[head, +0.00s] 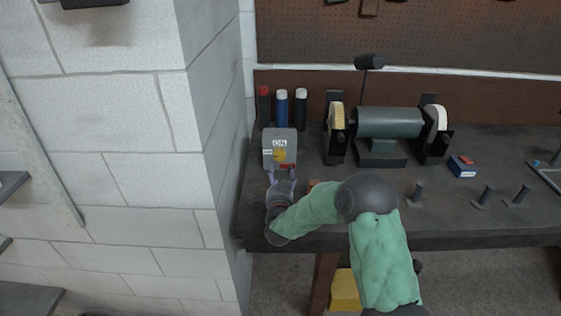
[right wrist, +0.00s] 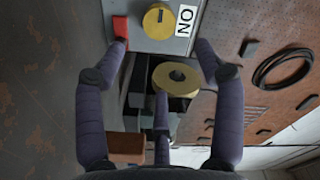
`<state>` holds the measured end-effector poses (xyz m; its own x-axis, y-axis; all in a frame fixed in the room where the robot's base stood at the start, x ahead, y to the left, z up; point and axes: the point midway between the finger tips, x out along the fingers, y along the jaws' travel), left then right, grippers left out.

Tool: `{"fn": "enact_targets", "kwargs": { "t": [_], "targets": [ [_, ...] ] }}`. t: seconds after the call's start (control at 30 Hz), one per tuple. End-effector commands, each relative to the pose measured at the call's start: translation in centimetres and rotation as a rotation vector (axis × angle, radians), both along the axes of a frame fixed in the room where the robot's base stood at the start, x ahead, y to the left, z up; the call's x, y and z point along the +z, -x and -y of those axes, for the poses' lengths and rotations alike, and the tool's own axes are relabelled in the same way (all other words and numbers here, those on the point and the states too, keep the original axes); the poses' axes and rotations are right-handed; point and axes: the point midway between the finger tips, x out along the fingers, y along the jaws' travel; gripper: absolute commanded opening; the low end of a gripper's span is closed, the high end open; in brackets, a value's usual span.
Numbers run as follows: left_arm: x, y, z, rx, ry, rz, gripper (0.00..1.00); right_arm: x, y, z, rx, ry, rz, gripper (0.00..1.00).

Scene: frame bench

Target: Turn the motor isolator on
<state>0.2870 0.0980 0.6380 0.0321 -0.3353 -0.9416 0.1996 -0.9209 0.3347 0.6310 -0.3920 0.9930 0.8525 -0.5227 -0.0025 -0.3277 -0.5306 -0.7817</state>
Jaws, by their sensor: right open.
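The motor isolator (head: 271,140) is a grey box at the left end of the bench, with an "ON" label at its top. Its yellow round knob (head: 281,156) sits below that label, and a smaller white label is left of the knob. A red part (head: 288,166) is at the box's lower edge. My right gripper (head: 282,180) is open just below the box, fingers pointing at it. In the right wrist view the open fingers (right wrist: 160,45) are apart; one tip is close to the red part (right wrist: 120,27). Contact cannot be told. The knob (right wrist: 158,20) shows between and beyond them.
A bench grinder (head: 388,122) stands right of the isolator. Several spray cans (head: 282,108) stand behind it. A small blue and red box (head: 462,166) and dark upright pegs are on the right of the bench. A block wall (head: 215,130) is close on the left.

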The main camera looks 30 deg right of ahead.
Motion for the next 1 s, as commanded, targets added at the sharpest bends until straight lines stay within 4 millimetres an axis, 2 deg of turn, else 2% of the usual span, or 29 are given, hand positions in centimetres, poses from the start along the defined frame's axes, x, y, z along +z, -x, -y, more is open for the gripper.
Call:
{"fn": "enact_targets", "kwargs": {
  "t": [0.17, 0.7, 1.0],
  "targets": [
    [-0.3, 0.0, 0.0, 0.0, 0.0, 0.0, 0.0, 0.0, -1.0, 0.6, -0.001, 0.0, 0.002, 0.69],
    [-2.0, 0.0, 0.0, 0.0, 0.0, 0.0, 0.0, -0.1, -8.1, 5.0, 0.0, 0.001, 0.001, 0.69],
    [-2.1, 0.0, 0.0, 0.0, 0.0, 0.0, 0.0, 0.0, -9.2, 5.7, 0.001, 0.0, 0.001, 0.69]
  ]
}}
